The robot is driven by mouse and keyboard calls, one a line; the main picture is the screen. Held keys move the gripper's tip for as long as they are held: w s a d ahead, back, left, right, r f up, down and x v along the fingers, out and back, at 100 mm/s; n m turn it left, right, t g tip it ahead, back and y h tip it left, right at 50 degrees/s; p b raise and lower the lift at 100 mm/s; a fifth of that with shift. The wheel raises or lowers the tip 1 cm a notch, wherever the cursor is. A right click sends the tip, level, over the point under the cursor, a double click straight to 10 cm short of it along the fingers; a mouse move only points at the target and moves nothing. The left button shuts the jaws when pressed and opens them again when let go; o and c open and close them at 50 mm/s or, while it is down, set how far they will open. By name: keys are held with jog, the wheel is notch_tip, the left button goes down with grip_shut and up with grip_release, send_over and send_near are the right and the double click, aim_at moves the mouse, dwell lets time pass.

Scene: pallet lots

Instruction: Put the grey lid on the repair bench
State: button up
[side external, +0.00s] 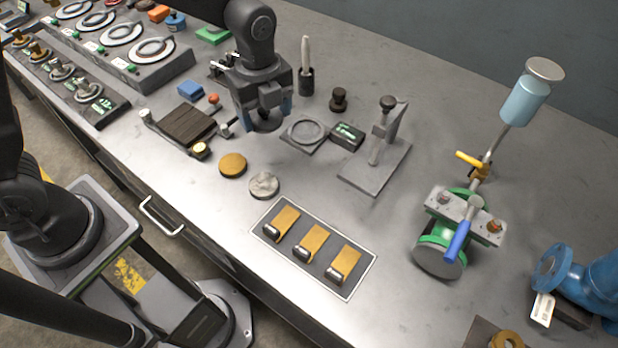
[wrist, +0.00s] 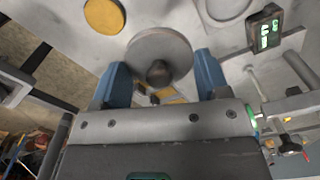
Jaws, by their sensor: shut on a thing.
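My gripper (side external: 268,112) is above the steel bench top (side external: 225,215), near the ring plate. In the wrist view my gripper (wrist: 160,72) has its two blue fingers either side of the dark knob of a round grey lid (wrist: 160,47). The exact finger contact on the knob is hard to see. No label shows a separate repair bench.
A gold disc (side external: 232,164) and a silver disc (side external: 264,185) lie in front. A ring plate (side external: 307,132), a small display box (side external: 346,136) and a post stand (side external: 378,160) are at right. A dark slatted block (side external: 187,124) is at left. Bare bench lies front left.

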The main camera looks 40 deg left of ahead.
send_over(310, 185)
notch_tip(310, 185, down, 6)
jog(key=shift+f, duration=2.2)
jog(key=shift+f, duration=0.15)
jog(key=o, duration=0.6)
notch_tip(310, 185, up, 12)
jog(key=shift+r, duration=0.25)
